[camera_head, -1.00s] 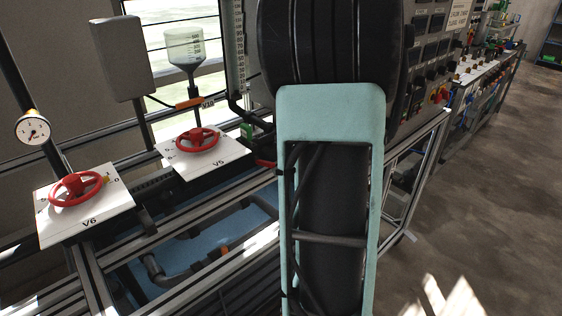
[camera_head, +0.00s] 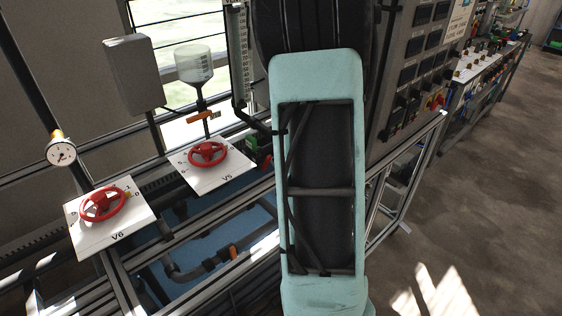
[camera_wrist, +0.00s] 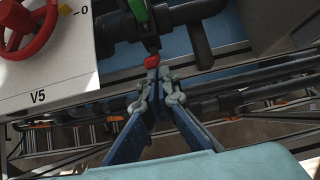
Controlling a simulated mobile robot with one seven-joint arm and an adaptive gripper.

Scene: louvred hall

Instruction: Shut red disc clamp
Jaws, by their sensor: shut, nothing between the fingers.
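In the wrist view my gripper (camera_wrist: 158,80) is shut and empty, its fingertips close together. A small red rounded piece (camera_wrist: 152,60) shows just beyond the tips, in front of a black pipe fitting. I cannot tell whether the tips touch it, or whether it is part of the red disc clamp; its full shape is hidden. A green handle (camera_wrist: 138,9) stands just above it. In the head view my arm covers the gripper.
The V5 panel (camera_head: 222,174) with its red handwheel (camera_head: 207,153) stands left of my arm. The V6 panel (camera_head: 118,234) with another red handwheel (camera_head: 102,204) is nearer. Dark pipes (camera_wrist: 250,98) run right of my gripper. Open floor (camera_head: 490,200) lies at the right.

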